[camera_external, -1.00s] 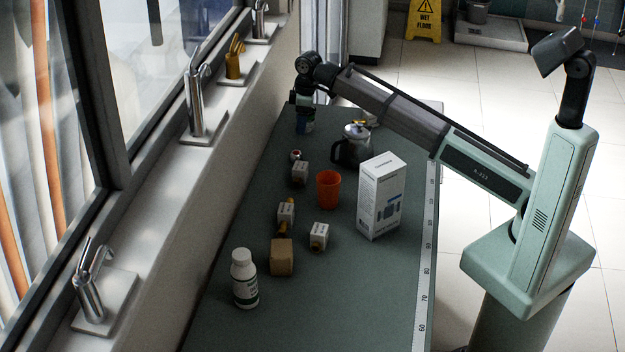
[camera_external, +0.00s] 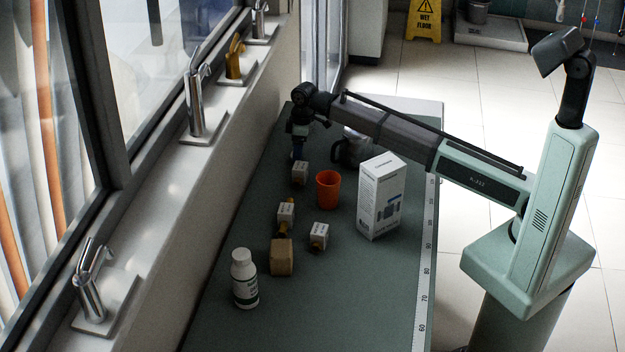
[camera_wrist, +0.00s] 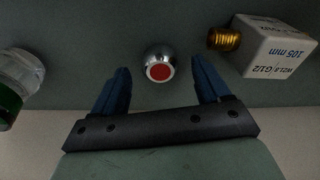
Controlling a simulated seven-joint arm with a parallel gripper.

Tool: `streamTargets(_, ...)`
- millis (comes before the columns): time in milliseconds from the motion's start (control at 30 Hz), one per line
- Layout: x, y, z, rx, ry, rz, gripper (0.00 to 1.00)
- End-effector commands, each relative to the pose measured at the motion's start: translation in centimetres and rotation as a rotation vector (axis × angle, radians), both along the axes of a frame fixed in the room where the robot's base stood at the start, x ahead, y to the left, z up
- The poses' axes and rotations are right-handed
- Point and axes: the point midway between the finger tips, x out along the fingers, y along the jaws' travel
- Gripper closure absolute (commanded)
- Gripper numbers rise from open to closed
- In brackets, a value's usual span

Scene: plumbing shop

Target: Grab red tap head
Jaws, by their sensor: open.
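The red tap head (camera_wrist: 160,72) is a small round metal piece with a red disc on its face. In the wrist view it lies between the tips of my gripper (camera_wrist: 161,84), whose two blue fingers are spread with a gap on each side of it. Nothing is held. In the external view my gripper (camera_external: 299,152) points down low over the far left part of the table, just behind a small white box. The tap head is hidden there.
A white box with a brass thread (camera_wrist: 275,48) is close right of my fingers in the wrist view; a clear and green container (camera_wrist: 18,78) is at left. An orange cup (camera_external: 328,190), tall white carton (camera_external: 381,197) and white bottle (camera_external: 244,278) stand on the table (camera_external: 330,305).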

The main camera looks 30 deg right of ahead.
Motion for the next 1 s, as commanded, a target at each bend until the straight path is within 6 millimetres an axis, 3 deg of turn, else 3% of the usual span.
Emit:
streamTargets(133, 0.1, 0.2, -1.6, -0.001, -0.001, 0.0, 0.24)
streamTargets(400, 0.1, 0.2, -1.9, 0.0, -0.001, 0.0, 0.26)
streamTargets(1000, 0.1, 0.2, -1.8, 0.0, -0.001, 0.0, 0.84)
